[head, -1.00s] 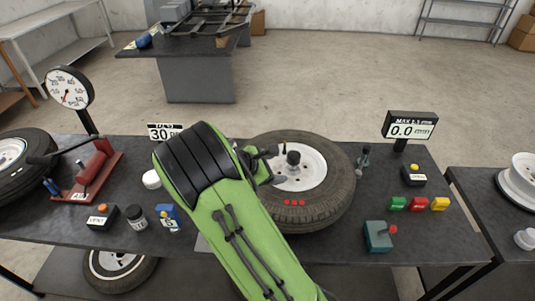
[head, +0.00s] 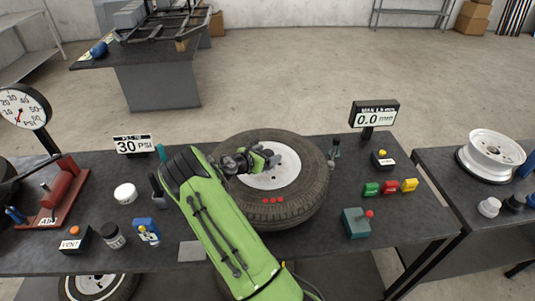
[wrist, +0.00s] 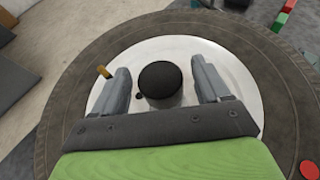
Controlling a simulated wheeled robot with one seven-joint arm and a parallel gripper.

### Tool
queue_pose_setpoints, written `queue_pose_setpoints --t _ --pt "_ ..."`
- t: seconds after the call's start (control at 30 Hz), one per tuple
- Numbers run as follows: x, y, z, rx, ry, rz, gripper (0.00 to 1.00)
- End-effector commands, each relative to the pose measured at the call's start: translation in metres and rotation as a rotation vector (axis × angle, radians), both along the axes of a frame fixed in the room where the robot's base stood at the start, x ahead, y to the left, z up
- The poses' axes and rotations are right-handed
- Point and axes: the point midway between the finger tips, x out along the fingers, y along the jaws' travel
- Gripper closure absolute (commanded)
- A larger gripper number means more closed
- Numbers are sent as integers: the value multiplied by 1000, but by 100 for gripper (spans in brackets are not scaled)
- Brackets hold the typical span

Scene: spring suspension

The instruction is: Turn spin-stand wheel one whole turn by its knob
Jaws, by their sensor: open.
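The spin-stand wheel (head: 310,185) lies flat on the bench, a black tyre around a white rim (head: 284,171). In the wrist view the dark round knob (wrist: 161,80) stands between the two open fingers of my gripper (wrist: 163,88), with a gap on each side. An orange peg (wrist: 104,72) shows on the rim, left of the left finger.
A display (head: 374,115) reading 0.0 stands behind the wheel at right. Green, red and yellow blocks (head: 390,187) and a teal box (head: 356,222) sit right of the tyre. A 30 PSI sign (head: 133,145) and small containers stand left of my arm.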

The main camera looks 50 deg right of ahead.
Motion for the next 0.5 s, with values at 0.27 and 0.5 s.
queue_pose_setpoints --t 0.27,0.5 --pt "1 -8 -4 1 0 0 25" --pt "1 -8 -4 1 0 0 51"
